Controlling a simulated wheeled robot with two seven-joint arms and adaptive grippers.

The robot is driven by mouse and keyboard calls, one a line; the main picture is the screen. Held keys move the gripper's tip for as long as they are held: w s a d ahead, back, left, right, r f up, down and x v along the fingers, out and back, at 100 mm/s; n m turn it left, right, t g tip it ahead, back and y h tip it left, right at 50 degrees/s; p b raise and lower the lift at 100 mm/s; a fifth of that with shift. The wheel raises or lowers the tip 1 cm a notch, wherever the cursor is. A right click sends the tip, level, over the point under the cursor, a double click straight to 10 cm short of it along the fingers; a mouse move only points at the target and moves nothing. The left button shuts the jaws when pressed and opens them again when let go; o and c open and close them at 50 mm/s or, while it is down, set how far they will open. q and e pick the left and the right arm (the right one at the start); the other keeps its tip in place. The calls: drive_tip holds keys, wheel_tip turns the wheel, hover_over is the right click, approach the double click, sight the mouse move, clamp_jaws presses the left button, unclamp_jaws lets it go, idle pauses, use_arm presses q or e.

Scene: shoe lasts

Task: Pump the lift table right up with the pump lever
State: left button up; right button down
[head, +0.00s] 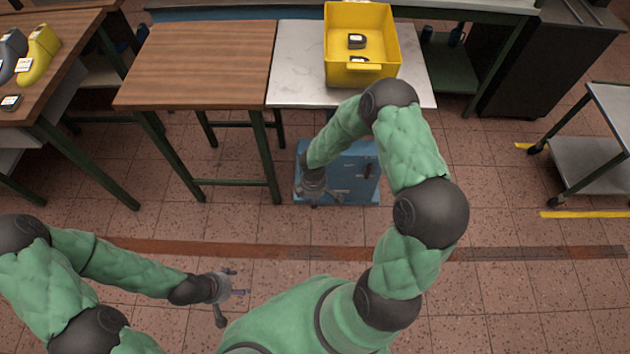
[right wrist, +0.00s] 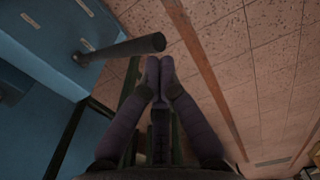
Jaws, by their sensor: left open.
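The lift table's pale metal top (head: 297,60) stands at the back centre in the head view, with its blue base (head: 352,170) below. The pump lever (right wrist: 125,48) is a dark round bar sticking out from the blue body (right wrist: 35,85) in the right wrist view. My right gripper (right wrist: 160,68) has its fingertips together, with nothing visible between them. In the head view my right gripper (head: 322,197) is low in front of the blue base. My left gripper (head: 238,282) is open and empty above the floor.
A yellow crate (head: 354,76) with dark-labelled items stands on the metal top. A wooden table (head: 205,65) stands close to its left. A grey trolley (head: 590,165) is at the right. The tiled floor in front is clear.

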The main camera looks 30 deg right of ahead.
drive_tip(key=s+a+r+p, duration=0.1)
drive_tip(key=s+r+p, duration=0.1)
drive_tip(key=r, duration=0.4)
drive_tip(key=s+a+r+p, duration=0.2)
drive_tip(key=s+r+p, duration=0.1)
drive_tip(key=r+p, duration=0.2)
drive_tip(key=shift+r, duration=0.5)
drive_tip(key=shift+s+a, duration=0.1)
drive_tip(key=s+a+f+m+y, duration=0.2)
drive_tip(key=s+a+f+m, duration=0.1)
drive_tip(key=a+m, duration=0.3)
drive_tip(key=s+a+f+m+y, duration=0.2)
drive_tip(key=s+a+f+m, duration=0.2)
drive_tip(key=m, duration=0.4)
drive_tip(key=shift+s+a+b, duration=0.35)
drive_tip(key=shift+s+a, duration=0.2)
drive_tip(key=shift+a, duration=0.65)
drive_tip(key=shift+f, duration=0.1)
